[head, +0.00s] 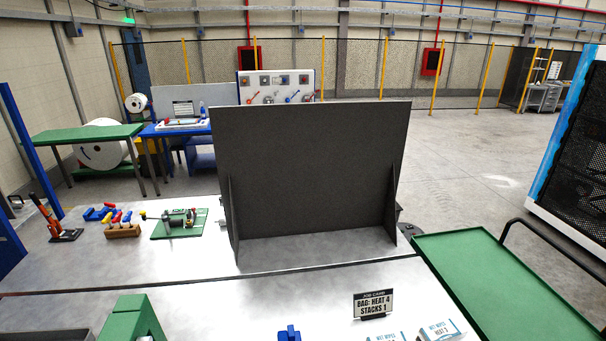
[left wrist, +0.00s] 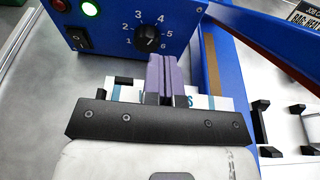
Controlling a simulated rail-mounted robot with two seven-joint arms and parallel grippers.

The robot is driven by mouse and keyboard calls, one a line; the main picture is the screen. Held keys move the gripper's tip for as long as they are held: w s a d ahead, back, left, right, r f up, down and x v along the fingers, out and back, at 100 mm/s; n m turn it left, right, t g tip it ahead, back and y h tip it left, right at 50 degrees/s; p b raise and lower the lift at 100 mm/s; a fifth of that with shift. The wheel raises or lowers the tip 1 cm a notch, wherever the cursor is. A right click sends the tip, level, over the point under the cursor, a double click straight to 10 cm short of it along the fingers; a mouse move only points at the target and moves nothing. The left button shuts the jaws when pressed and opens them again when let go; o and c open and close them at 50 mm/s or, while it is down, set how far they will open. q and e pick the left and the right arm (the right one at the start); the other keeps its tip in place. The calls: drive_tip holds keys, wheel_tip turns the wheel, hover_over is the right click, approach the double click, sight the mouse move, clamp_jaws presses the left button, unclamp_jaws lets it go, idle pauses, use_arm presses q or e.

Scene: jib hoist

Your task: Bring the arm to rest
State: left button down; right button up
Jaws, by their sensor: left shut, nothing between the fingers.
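My left gripper (left wrist: 167,65) shows in the left wrist view. Its two purple-grey fingers are pressed together with nothing between them. They point at the front of a blue control box (left wrist: 130,30) with a numbered black dial (left wrist: 148,38), a lit green lamp (left wrist: 91,8) and a black switch (left wrist: 80,40). A blue arm with a dark red side (left wrist: 265,25) slants across the upper right, above a blue bar (left wrist: 215,70). A white sheet or pack with teal print (left wrist: 125,93) lies behind the gripper, partly hidden. Neither gripper shows in the head view.
In the head view a dark upright panel (head: 310,165) stands on the grey table (head: 200,290). A job card (head: 373,303) reads "BAG: HEAT 4 STACKS 1". Wet-wipe packs (head: 440,331) lie at the front edge. A green tray (head: 500,290) is at right.

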use_arm(q)
drive_tip(key=s+a+n+g, duration=0.1)
drive_tip(key=s+n, duration=0.1)
drive_tip(key=n, duration=0.1)
drive_tip(key=s+a+n+g+y, duration=0.1)
drive_tip(key=s+n, duration=0.1)
drive_tip(key=n, duration=0.1)
drive_tip(key=s+a+n+g+y, duration=0.1)
drive_tip(key=s+n, duration=0.2)
drive_tip(key=n, duration=0.1)
drive_tip(key=shift+a+r, duration=0.2)
drive_tip(key=shift+a, duration=0.1)
drive_tip(key=s+a+r+n+g+h, duration=0.2)
drive_tip(key=s+r+n+g, duration=0.1)
drive_tip(key=s+n, duration=0.5)
drive_tip(key=s+a+r+n+g+h, duration=0.1)
drive_tip(key=s+r+n+g, duration=0.15)
drive_tip(key=s+n, duration=0.55)
drive_tip(key=s+a+r+n+g+h, duration=0.25)
drive_tip(key=s+n, duration=0.35)
drive_tip(key=s, duration=0.4)
wheel_tip(320, 180, up, 12)
drive_tip(key=p, duration=1.2)
drive_tip(key=shift+d+r+y, duration=0.2)
drive_tip(key=shift+d+y, duration=0.25)
